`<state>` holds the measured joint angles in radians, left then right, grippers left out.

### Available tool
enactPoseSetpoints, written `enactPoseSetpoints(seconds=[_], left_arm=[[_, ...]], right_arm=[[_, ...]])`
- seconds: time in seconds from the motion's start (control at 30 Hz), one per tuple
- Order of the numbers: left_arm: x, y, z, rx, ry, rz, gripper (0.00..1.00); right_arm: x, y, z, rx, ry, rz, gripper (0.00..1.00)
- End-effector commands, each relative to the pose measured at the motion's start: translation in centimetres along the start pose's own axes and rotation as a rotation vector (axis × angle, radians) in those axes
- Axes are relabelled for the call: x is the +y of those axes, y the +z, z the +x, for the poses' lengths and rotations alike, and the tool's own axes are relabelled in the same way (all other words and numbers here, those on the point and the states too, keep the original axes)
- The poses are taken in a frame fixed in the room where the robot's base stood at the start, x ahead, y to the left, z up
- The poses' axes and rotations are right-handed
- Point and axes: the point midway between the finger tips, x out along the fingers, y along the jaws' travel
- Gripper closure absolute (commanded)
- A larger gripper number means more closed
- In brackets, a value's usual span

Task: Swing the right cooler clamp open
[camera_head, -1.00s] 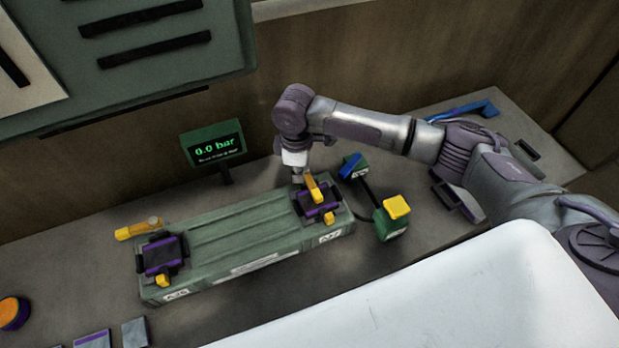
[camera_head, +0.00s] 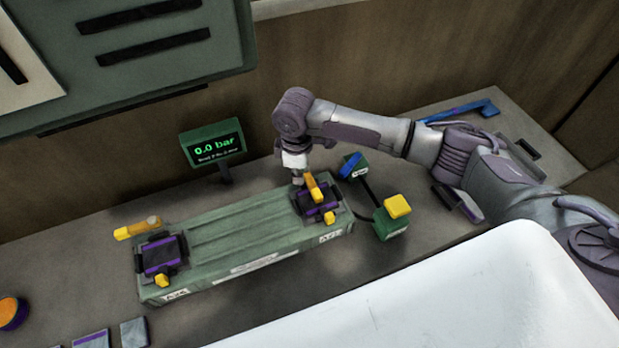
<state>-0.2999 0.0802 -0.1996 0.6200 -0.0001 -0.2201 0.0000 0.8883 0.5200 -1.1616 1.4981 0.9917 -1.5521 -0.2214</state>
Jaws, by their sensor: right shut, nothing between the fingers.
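The green ribbed cooler (camera_head: 245,233) lies on the bench. Its right clamp (camera_head: 318,203) is a dark and purple block at the cooler's right end. That clamp's yellow lever (camera_head: 314,187) stands over the block, pointing toward the back. My right gripper (camera_head: 298,180) is shut with nothing held and points down just behind the lever; I cannot tell whether it touches it. The left clamp (camera_head: 162,254) has its yellow lever (camera_head: 138,228) swung out toward the back left. My left gripper is not in view.
A display reading 0.0 bar (camera_head: 213,146) stands behind the cooler. A green box with a yellow top (camera_head: 397,206) and a blue-handled green part (camera_head: 352,166) stand right of it. A blue tool (camera_head: 470,110) lies farther back.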

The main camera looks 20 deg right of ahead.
Motion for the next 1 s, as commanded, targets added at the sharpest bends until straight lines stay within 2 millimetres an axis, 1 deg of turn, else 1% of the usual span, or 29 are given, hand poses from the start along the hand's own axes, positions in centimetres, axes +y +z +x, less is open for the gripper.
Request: enactPoseSetpoints(seconds=[1.0], left_arm=[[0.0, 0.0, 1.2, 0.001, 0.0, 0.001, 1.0]], right_arm=[[0.0, 0.0, 3.2, 0.0, 0.0, 0.001, 1.0]])
